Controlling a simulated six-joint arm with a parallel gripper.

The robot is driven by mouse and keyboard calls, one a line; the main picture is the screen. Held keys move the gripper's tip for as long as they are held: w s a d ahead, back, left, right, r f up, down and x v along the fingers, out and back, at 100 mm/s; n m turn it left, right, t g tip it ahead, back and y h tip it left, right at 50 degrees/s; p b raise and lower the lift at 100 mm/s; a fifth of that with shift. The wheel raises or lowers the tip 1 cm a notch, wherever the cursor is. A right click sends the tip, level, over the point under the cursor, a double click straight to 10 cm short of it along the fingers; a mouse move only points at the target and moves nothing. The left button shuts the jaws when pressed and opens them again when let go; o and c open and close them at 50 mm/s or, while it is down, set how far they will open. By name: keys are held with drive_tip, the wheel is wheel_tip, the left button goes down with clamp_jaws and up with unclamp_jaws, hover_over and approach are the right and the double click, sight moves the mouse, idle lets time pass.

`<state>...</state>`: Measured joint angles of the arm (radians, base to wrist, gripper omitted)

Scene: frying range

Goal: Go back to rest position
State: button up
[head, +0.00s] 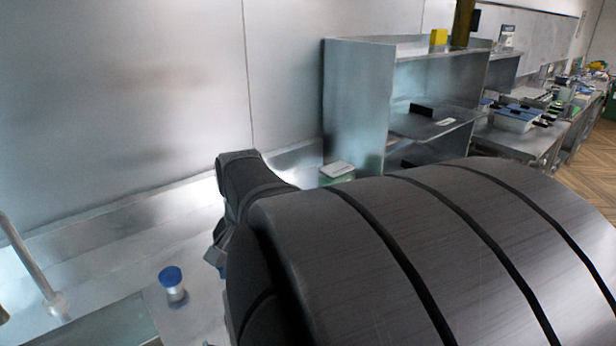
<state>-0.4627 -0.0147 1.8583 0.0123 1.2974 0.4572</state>
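My dark grey arm fills the lower middle and right of the head view. It bends near the back wall. A small angular dark part (215,250) shows at the arm's left edge and may be part of my gripper. The fingertips are hidden behind the arm, so I cannot see whether they are open or hold anything. A small patch of blue shows just below that part, and I cannot tell what it is.
A small jar with a blue lid (171,276) stands upright on the steel counter at lower left. A metal tap (30,262) and a basin edge are further left. A steel shelf unit (358,100) stands behind the arm, with a small pale-topped box (337,170) by its foot.

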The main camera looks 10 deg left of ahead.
wheel_tip(320, 180, down, 12)
drive_tip(key=shift+s+r, duration=0.1)
drive_tip(key=shift+r, duration=0.15)
drive_tip(key=shift+a+f, duration=0.1)
drive_tip(key=shift+r, duration=1.75)
drive_tip(key=shift+f, duration=0.1)
